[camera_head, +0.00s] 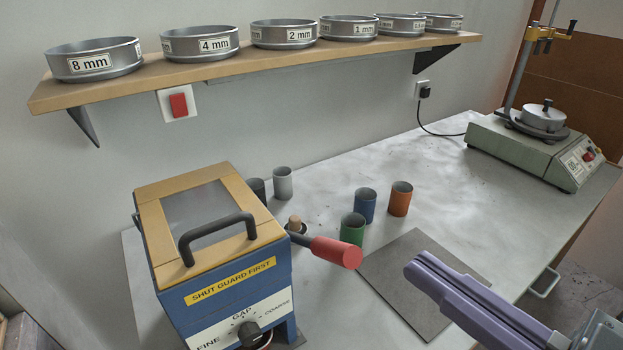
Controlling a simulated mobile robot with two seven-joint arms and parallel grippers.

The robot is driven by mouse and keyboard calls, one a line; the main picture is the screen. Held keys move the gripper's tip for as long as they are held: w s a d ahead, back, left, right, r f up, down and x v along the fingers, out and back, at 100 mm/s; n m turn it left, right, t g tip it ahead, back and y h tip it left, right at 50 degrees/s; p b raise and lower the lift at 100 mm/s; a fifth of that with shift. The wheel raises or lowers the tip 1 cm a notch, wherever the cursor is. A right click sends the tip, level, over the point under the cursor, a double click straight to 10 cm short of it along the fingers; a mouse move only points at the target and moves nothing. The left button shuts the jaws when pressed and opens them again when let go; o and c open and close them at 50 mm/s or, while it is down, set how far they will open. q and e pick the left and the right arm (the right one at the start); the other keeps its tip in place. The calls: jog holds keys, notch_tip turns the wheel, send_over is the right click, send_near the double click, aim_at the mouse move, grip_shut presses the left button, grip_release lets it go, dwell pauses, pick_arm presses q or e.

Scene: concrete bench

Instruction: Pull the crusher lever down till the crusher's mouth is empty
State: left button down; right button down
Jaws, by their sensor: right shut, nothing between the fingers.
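The crusher (225,285) is a blue box at the left front of the bench, labelled "SHUT GUARD FIRST". Its tan-framed guard (153,232) with a grey window and a black handle (217,236) lies flat over the top. The crusher's mouth is hidden under it, so I cannot tell what is in it. The lever (336,251) sticks out from the crusher's right side, nearly level, with a red grip at its end. My right gripper (416,268) has purple fingers, shut and empty, to the right of the red grip and apart from it. My left gripper is not in view.
Blue (365,205), orange (400,199), green (352,229) and grey (283,183) cups stand behind the lever. A dark flat mat (390,300) lies under my right fingers. A sieve shaker (530,150) stands at the back right. A shelf (200,67) of sieves hangs above.

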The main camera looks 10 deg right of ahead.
jog(key=p, duration=0.1)
send_over(358, 262)
jog(key=shift+a, duration=0.3)
jog(key=f, duration=0.3)
jog(key=shift+d, duration=0.25)
jog(key=shift+s+d+f, duration=0.15)
jog(key=shift+d+f, duration=0.05)
jog(key=shift+f, duration=0.3)
